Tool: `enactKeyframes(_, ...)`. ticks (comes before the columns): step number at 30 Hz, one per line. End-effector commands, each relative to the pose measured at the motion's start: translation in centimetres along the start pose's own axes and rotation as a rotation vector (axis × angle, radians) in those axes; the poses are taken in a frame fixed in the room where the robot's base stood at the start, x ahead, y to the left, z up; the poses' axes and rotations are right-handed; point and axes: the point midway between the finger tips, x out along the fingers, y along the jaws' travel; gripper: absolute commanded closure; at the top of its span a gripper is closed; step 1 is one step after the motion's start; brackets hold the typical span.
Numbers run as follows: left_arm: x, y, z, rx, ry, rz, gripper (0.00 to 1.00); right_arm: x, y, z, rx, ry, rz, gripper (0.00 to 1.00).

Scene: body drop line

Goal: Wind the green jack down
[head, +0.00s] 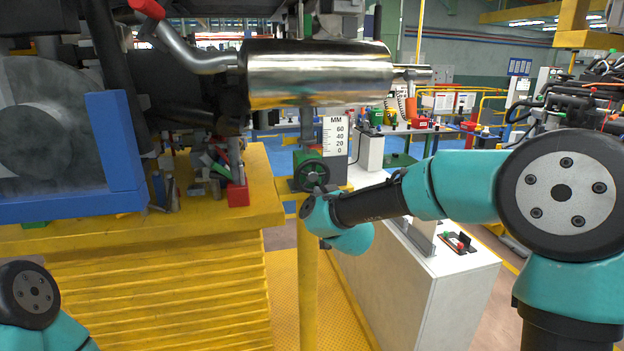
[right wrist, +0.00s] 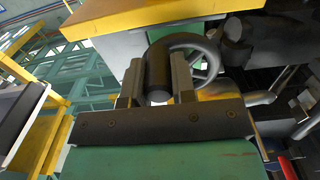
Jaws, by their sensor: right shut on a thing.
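The green jack (head: 300,157) stands on a yellow post, with a dark handwheel (head: 311,173) on its front. A grey column rises from it to the underside of a shiny silver muffler (head: 320,75). My right gripper (head: 316,192) is at the handwheel, partly hidden by its own wrist.
A white MM scale (head: 337,135) marked 0 to 60 stands just right of the jack. A yellow platform (head: 160,225) with a red block (head: 238,194) lies to the left. A white cabinet (head: 440,290) stands below my right arm.

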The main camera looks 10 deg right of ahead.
Motion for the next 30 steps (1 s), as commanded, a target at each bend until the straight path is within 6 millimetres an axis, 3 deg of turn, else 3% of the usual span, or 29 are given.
enactKeyframes(6, 0.0, 0.0, 0.0, 0.0, 0.0, 0.0, 0.53, 0.0, 1.2, -1.3, 0.0, 0.009, 0.0, 1.0)
enactKeyframes(17, 0.0, 0.0, 0.0, 0.0, 0.0, 0.0, 0.53, 0.0, 1.3, -1.4, 0.0, 0.007, -0.002, 1.0)
enactKeyframes(30, 0.0, 0.0, 0.0, 0.0, 0.0, 0.0, 0.53, 0.0, 2.1, -3.7, 0.0, 0.005, -0.004, 1.0)
